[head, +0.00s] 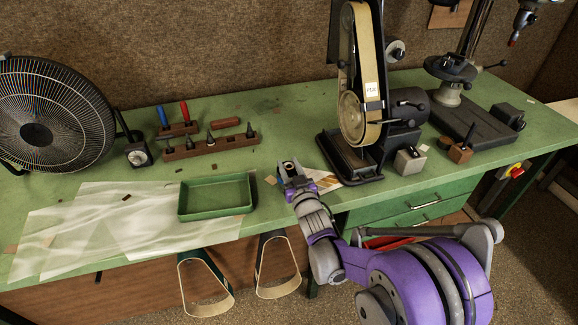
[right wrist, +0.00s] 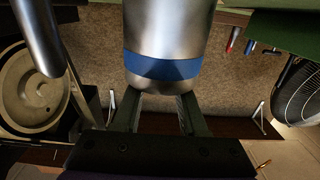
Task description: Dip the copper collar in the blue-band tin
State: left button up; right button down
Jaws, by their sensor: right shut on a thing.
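My right gripper (head: 289,170) is above the front edge of the green bench, just right of the green tray. In the right wrist view its two fingers are closed on a shiny metal tin with a blue band (right wrist: 163,66), which fills the top middle of that picture. In the head view the tin is small and mostly hidden by the gripper. I cannot make out the copper collar in either view. My left gripper does not show.
The empty green tray (head: 216,212) lies on pale sheets (head: 110,226). A belt grinder (head: 360,110) stands close behind and right of the gripper. A wooden tool rack (head: 211,147), a fan (head: 50,115) and a drill press (head: 455,85) stand farther off.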

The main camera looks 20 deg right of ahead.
jog(key=shift+r+p, duration=2.1)
jog(key=shift+r, duration=1.95)
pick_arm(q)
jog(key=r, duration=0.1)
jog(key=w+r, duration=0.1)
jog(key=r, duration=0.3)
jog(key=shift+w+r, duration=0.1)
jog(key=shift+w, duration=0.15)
